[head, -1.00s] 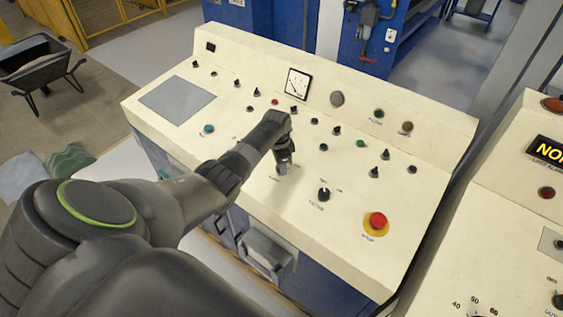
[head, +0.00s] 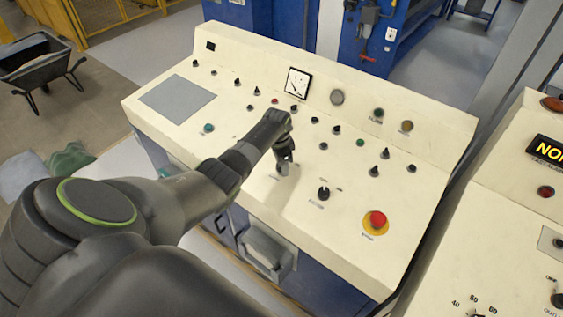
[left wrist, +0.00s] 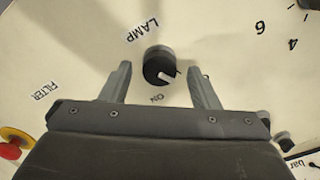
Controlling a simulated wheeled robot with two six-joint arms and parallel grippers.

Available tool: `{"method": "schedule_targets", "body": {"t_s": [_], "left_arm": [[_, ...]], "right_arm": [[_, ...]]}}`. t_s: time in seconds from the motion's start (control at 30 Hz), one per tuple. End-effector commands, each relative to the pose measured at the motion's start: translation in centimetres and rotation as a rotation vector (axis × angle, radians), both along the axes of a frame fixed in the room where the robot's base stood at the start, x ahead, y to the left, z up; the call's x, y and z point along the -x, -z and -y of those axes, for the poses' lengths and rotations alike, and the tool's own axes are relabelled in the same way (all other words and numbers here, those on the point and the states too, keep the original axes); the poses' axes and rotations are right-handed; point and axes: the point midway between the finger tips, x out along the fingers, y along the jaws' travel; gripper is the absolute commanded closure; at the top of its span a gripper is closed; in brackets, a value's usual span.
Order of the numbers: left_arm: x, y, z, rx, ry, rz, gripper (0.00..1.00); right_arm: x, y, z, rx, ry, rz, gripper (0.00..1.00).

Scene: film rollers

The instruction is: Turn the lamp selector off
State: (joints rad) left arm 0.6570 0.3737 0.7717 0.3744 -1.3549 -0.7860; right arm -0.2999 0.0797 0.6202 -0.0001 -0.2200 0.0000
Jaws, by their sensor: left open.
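The lamp selector (left wrist: 158,66) is a round black knob with a pale pointer mark, on the cream panel in the left wrist view. The word LAMP is printed on one side of it and ON on the other. The pale mark slants to the ON side and lies off to the right. My left gripper (left wrist: 160,82) is open, with one finger on each side of the knob; I cannot tell whether either touches it. In the head view my left gripper (head: 284,167) points down at the panel and hides the knob. My right gripper is not in view.
The sloping cream console (head: 240,180) carries several small knobs and lamps. Another black selector (head: 323,193) and a red stop button (head: 377,219) on a yellow ring lie to the right of my gripper. A second console (head: 510,230) stands at the far right.

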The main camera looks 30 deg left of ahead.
Motion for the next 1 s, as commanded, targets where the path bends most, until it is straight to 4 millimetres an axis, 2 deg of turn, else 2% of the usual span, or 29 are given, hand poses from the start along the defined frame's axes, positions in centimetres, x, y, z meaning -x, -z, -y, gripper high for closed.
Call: {"method": "schedule_targets", "body": {"t_s": [0.17, 0.37, 0.67, 1.0], "left_arm": [[0.0, -0.3, 0.0, 0.001, 0.000, 0.001, 0.45], [0.2, -2.2, -0.1, 0.000, 0.001, 0.003, 0.45], [0.7, -7.1, -0.1, -0.002, 0.001, 0.004, 0.45], [1.4, -14.0, -0.2, -0.002, 0.002, 0.005, 0.45]], "right_arm": [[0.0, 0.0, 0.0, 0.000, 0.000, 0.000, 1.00], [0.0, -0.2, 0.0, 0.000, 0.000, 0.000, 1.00], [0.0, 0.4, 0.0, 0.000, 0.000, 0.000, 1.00], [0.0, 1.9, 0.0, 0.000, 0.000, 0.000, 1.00]]}}
